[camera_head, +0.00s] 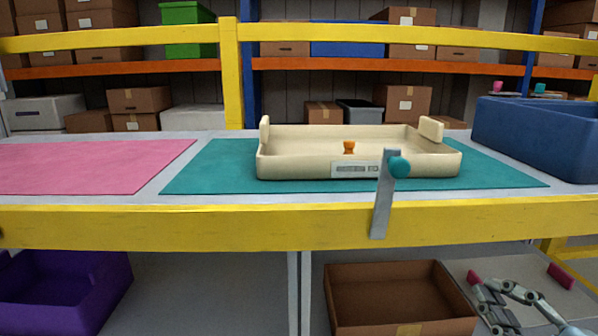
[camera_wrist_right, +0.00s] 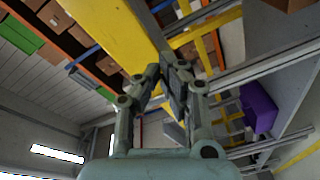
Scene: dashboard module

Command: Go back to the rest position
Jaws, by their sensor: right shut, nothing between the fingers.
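My right gripper (camera_head: 492,300) shows at the lower right of the head view, below the level of the yellow front beam and to the right of the brown box under the table. In the right wrist view, my right gripper (camera_wrist_right: 165,72) has its fingers close together, with nothing between them. That view is tilted, with the yellow beam (camera_wrist_right: 125,35) running behind the fingertips. My left gripper is in neither view.
A cream tray (camera_head: 285,171) with a small orange piece sits on the teal mat (camera_head: 210,178). A grey lever (camera_head: 382,205) with a teal knob stands at the yellow beam (camera_head: 160,228). A blue bin (camera_head: 540,135) is at right. A brown box (camera_head: 390,300) and purple bin (camera_head: 65,290) are below.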

